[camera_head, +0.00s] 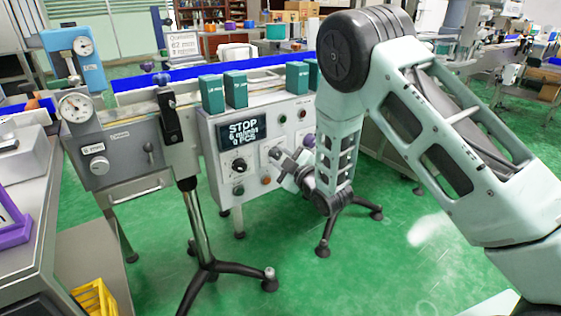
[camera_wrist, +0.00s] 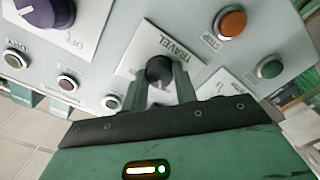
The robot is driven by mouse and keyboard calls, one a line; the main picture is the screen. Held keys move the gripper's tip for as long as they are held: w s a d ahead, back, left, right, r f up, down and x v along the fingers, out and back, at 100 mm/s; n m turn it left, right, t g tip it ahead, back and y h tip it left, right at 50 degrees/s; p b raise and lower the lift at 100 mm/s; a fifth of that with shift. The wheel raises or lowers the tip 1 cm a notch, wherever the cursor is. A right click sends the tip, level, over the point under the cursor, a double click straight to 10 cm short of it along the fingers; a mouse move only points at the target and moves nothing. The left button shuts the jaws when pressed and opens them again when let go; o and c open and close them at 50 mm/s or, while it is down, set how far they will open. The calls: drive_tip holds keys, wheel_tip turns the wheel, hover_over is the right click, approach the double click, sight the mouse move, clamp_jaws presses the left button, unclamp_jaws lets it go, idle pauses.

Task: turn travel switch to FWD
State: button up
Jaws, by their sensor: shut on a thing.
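The travel switch (camera_wrist: 160,69) is a dark round knob on a white plate marked TRAVEL (camera_wrist: 183,43) in the wrist view. My gripper (camera_wrist: 160,88) is shut on this knob, with one finger on each side of it. The fingers hide part of the plate, so I cannot read the switch's position. In the head view my gripper (camera_head: 284,160) is at the front of the grey control panel (camera_head: 216,176), and the arm covers the panel's right part.
An orange button (camera_wrist: 231,22) marked STOP and a green button (camera_wrist: 269,68) sit beside the switch. A large purple knob (camera_wrist: 48,10) is at the upper left. In the head view a display (camera_head: 243,131) reads STOP. Stand legs (camera_head: 213,268) spread over the green floor.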

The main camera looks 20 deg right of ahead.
drive_tip(key=shift+f+n+b, duration=0.1)
drive_tip(key=shift+n+b, duration=0.2)
drive_tip(key=shift+n, duration=0.7)
drive_tip(key=o, duration=1)
drive_tip(key=shift+c, duration=0.2)
drive_tip(key=shift+s, duration=0.1)
drive_tip(key=p+v, duration=0.2)
drive_tip(key=v, duration=1.5)
drive_tip(key=shift+p, duration=0.3)
drive_tip(key=shift+s, duration=0.15)
